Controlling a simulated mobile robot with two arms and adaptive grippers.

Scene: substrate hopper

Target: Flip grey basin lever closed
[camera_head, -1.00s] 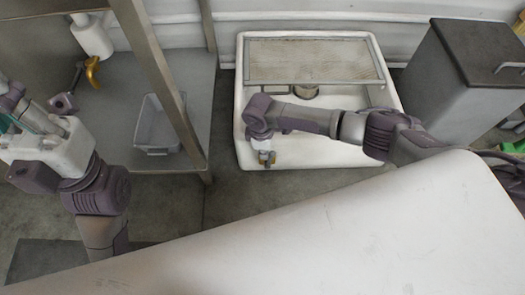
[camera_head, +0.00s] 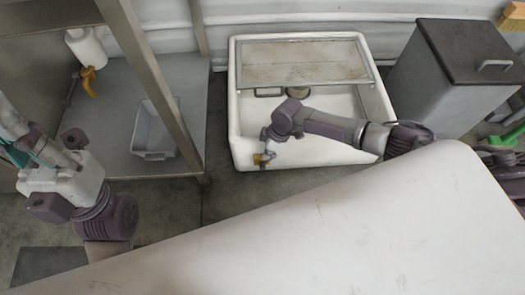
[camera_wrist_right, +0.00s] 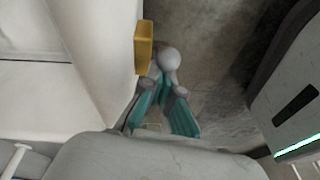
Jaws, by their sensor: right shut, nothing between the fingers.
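The large pale basin (camera_head: 380,112) stands on the floor in the middle of the head view. A small yellow piece (camera_head: 262,158), apparently its lever, shows at its front left edge; in the right wrist view it is a yellow block (camera_wrist_right: 144,47) beside the pale wall. My right gripper (camera_wrist_right: 163,88) is shut and empty, its teal fingers close below the yellow block. A grey rounded knob (camera_wrist_right: 169,58) shows by the fingertips; I cannot tell whether they touch. My left gripper (camera_head: 15,152) is at the left edge, mostly hidden, away from the basin.
A mesh screen (camera_head: 300,62) covers the basin's back part. At left a metal frame stands over a small grey tub (camera_head: 153,135) and an orange-handled valve (camera_head: 88,82). A grey lidded bin (camera_head: 450,85) is at the right. A white surface (camera_head: 300,235) fills the front.

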